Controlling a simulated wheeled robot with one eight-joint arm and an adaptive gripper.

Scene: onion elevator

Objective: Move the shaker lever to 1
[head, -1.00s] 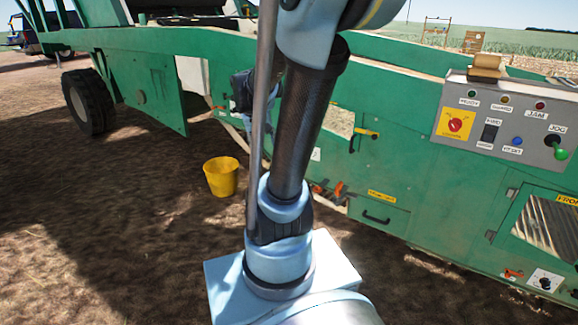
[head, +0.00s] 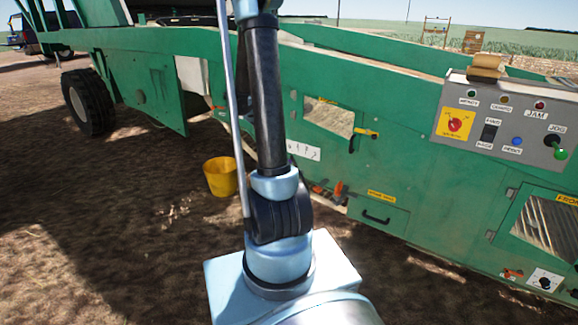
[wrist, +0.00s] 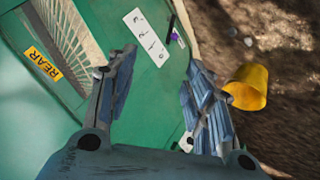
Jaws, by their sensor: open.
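The white number plate (wrist: 147,38) is on the green machine side in the wrist view, with digits too small to read surely. It also shows in the head view (head: 303,150), just right of my arm. Beside it in the wrist view is a thin black rod with a purple part (wrist: 177,36), which looks like the shaker lever; its setting cannot be told. My gripper (wrist: 160,64) is open and empty, its fingers spread below the plate in the picture and apart from the lever. The head view does not show the gripper or a clear view of the lever.
A yellow bucket (head: 221,177) stands on the dirt by the machine; it also shows right of my fingers in the wrist view (wrist: 249,87). A grey control panel (head: 505,122) with buttons is at right.

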